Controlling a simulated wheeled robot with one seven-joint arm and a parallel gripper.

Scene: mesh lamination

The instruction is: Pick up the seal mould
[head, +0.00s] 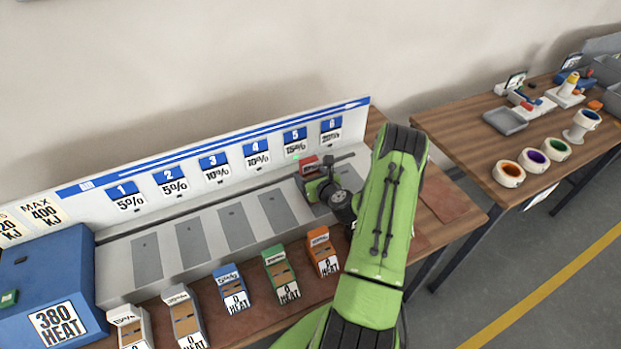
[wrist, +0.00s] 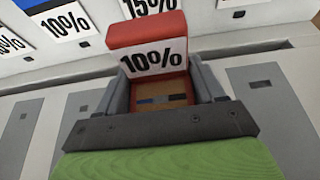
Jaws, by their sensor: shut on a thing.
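The seal mould, a red block with a white 10% label (wrist: 150,40), stands between my gripper's jaws in the wrist view. In the head view its red top (head: 309,160) shows at the far end of the grey slotted bench, below signs 5 and 6. My gripper (head: 319,181) is shut on it; the grey fingers also show on both sides of it in the wrist view (wrist: 160,88). The mould's lower part is partly hidden by the gripper. I cannot tell whether it touches the bench.
A numbered sign panel (head: 140,178) runs behind the grey slots (head: 239,224). Several coloured blocks, including a green one (head: 281,272) and an orange one (head: 323,250), line the front. A blue box (head: 45,275) is at left. A second table (head: 465,150) stands at right.

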